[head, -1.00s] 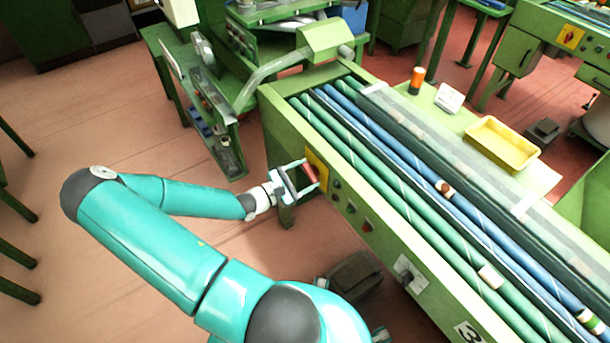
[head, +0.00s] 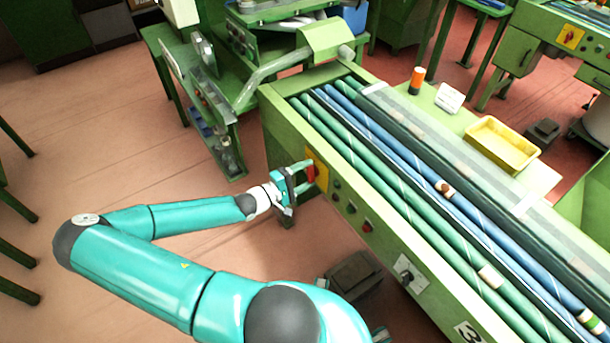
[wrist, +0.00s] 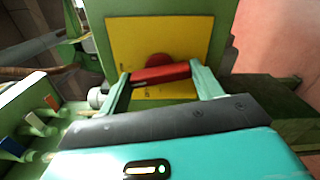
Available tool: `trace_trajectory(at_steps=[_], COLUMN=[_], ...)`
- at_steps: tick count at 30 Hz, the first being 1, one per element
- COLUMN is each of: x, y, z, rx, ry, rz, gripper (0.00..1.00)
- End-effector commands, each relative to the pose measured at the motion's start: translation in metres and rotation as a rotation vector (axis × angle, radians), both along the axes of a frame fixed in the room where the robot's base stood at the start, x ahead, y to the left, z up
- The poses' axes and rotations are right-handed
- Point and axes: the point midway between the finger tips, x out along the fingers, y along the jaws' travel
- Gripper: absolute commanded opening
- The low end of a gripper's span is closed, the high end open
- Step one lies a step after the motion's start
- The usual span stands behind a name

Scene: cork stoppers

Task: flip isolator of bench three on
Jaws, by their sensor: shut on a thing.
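The isolator is a red handle (head: 310,174) on a yellow plate (head: 320,169), on the side panel of the green bench marked 3 (head: 468,332). In the wrist view the red handle (wrist: 160,73) lies nearly level across the yellow plate (wrist: 190,38), tilted slightly up to the right, with a round red hub behind it. My gripper (head: 303,178) is at the plate, and its two fingers are shut on the handle's ends, one at each side, in the wrist view (wrist: 163,78). The palm hides the area below the handle.
Buttons (head: 351,208) and a grey switch (head: 407,276) sit along the same panel. Cork stoppers (head: 490,276) lie on the rollers. A yellow tray (head: 503,146) stands on the bench's far side. A dark box (head: 354,279) stands on the floor below. Another bench has a similar red-and-yellow switch (head: 570,37).

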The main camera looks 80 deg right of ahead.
Motion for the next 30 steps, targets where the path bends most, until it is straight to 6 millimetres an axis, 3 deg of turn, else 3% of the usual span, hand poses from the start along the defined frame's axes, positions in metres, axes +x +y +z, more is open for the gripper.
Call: trace_trajectory(at_steps=[12,28,29,30], x=[0.0011,0.0009,0.0009,0.0009], y=[0.0002,0.0003,0.0003,0.0003], z=[-0.0002,-0.0006,-0.0006,-0.0006], rx=[-0.136,-0.154,-0.154,-0.154], ry=[-0.155,-0.176,-0.176,-0.176], rz=[0.002,0.001,0.001,0.001], gripper=[0.43,0.43,0.67,0.75])
